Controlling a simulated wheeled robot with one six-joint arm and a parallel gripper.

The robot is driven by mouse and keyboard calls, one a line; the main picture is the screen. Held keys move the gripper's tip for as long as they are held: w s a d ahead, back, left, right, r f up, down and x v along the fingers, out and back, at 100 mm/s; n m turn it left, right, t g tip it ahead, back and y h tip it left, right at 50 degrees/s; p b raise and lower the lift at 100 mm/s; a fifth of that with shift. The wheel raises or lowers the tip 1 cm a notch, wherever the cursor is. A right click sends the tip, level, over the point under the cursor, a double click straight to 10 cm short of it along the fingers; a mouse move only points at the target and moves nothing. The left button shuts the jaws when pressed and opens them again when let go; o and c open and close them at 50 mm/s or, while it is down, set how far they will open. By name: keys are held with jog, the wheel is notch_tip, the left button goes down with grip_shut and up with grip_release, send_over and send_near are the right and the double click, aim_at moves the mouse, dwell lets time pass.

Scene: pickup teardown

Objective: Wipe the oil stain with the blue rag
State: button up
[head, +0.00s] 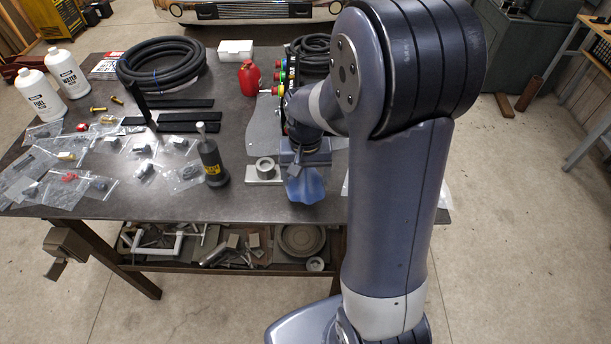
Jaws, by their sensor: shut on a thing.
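My gripper (302,168) points down over the front part of the dark workbench top (222,205), right of the picture's middle on the bench. It is shut on the blue rag (306,188), which hangs below the jaws, bunched and flared at its lower end. The rag is at or just above the bench surface; I cannot tell whether it touches. I cannot make out the oil stain; the rag, gripper or arm may cover it.
A grey block with a ring (264,171) stands just left of the rag. A red container (249,78) and coiled hose (162,64) lie farther back. My arm hides the bench's right part.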

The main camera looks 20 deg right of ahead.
jog(key=shift+r+p, duration=0.4)
jog(key=shift+r, duration=0.55)
jog(key=shift+r+p, duration=1.25)
jog(key=shift+r, duration=0.3)
